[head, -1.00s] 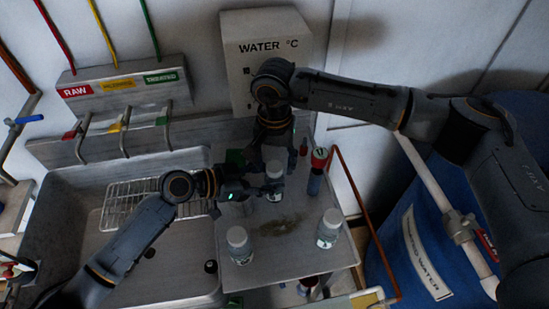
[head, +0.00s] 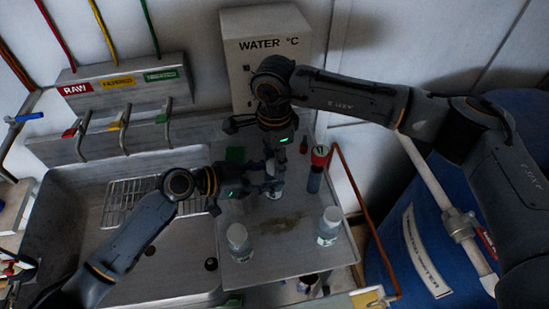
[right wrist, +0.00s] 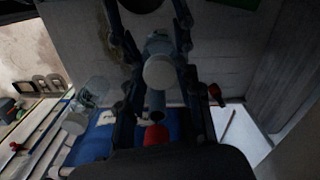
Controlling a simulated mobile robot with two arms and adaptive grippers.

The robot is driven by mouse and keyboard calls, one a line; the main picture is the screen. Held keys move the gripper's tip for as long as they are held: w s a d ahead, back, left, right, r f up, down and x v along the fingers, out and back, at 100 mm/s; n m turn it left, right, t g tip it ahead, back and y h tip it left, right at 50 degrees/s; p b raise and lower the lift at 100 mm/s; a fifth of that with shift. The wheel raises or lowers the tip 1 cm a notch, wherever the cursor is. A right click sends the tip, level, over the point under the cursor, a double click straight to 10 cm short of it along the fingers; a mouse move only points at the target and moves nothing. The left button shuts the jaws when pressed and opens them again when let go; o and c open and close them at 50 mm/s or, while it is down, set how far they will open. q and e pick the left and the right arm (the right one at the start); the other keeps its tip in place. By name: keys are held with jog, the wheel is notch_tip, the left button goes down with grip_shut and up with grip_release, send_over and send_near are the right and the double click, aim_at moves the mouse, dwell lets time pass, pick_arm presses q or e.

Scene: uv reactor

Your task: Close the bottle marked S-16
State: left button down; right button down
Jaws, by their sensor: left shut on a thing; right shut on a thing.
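A small bottle (head: 274,192) stands on the steel counter beside the sink, mostly hidden by my grippers. My left gripper (head: 268,186) is shut around its body from the left. My right gripper (head: 275,168) points down from above and is shut on the white cap at its top. In the right wrist view the round white cap (right wrist: 158,71) sits between the fingers of my right gripper (right wrist: 160,55). Whether the cap is seated on the neck cannot be told. No S-16 marking is readable.
Two other white-capped bottles, one at front left (head: 239,243) and one at right (head: 328,227), stand on the counter (head: 285,262). A red-topped dark bottle (head: 316,170) stands close right of my grippers. The sink (head: 110,235) lies left, the blue barrel (head: 400,230) right.

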jog(key=m, duration=1.2)
jog(key=shift+m, duration=0.4)
jog(key=c, duration=0.9)
grip_release()
jog(key=shift+r, duration=2.2)
